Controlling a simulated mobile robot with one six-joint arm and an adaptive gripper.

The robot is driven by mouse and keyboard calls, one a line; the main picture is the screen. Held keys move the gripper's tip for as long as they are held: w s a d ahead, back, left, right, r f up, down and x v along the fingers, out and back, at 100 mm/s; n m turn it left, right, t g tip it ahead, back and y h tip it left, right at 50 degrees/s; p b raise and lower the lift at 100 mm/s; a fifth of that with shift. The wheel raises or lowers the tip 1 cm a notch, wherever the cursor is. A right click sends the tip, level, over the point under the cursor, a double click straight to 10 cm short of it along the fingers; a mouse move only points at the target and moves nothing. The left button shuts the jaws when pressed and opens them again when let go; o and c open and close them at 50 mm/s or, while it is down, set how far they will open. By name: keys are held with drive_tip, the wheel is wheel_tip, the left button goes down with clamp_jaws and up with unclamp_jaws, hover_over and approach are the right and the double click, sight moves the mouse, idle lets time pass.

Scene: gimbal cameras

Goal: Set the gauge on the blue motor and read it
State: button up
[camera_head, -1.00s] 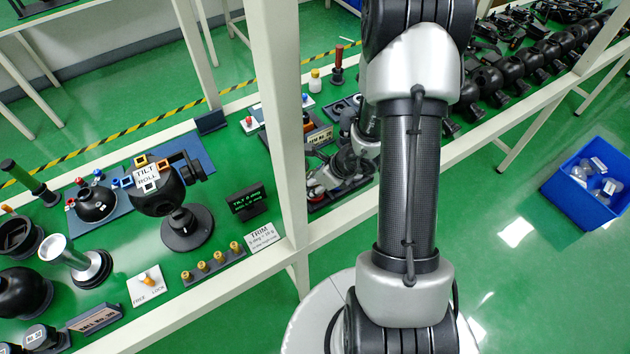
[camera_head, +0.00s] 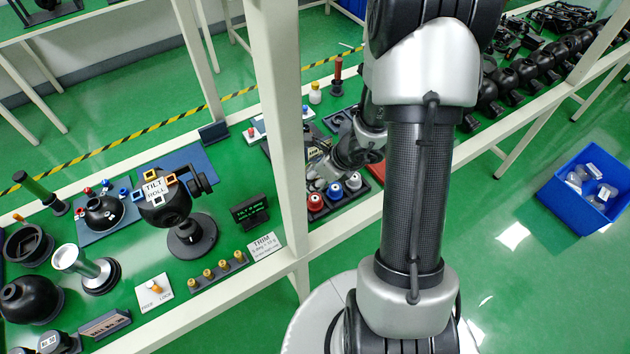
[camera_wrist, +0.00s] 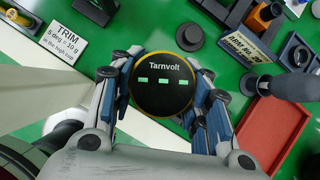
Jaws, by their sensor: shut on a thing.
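My gripper (camera_wrist: 165,88) is shut on a round black gauge (camera_wrist: 163,100) with a yellow rim in the wrist view. The gauge face reads "Tarnvolt" and shows three green dashes, no number. In the head view my gripper (camera_head: 326,168) is just behind and above a dark tray holding three round motors. The blue motor (camera_head: 335,191) stands between a red motor (camera_head: 315,203) and a pale one (camera_head: 353,182). The gauge is apart from the blue motor as far as the head view shows. The motors do not show in the wrist view.
A white post (camera_head: 281,120) stands left of my gripper. A red tray (camera_wrist: 270,133) lies to the right in the wrist view. A TRIM sign (camera_head: 264,247) and a camera on a gimbal (camera_head: 165,205) are on the bench at left. A blue crate (camera_head: 582,198) stands on the floor.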

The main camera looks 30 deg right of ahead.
wheel_tip(320, 180, up, 11)
drive_tip(key=p, duration=0.5)
drive_tip(key=shift+d+f, duration=0.1)
drive_tip(key=b, duration=0.3)
hover_over(336, 187)
wheel_tip(336, 187, down, 11)
drive_tip(key=shift+f+b, duration=0.1)
drive_tip(key=shift+b, duration=0.35)
wheel_tip(336, 187, down, 6)
drive_tip(key=b, duration=0.5)
drive_tip(key=shift+b, duration=0.35)
drive_tip(key=shift+f+b, duration=1.1)
drive_tip(key=shift+b, duration=0.5)
drive_tip(key=o, duration=1.2)
drive_tip(key=shift+r, duration=0.1)
drive_tip(key=v, duration=1.2)
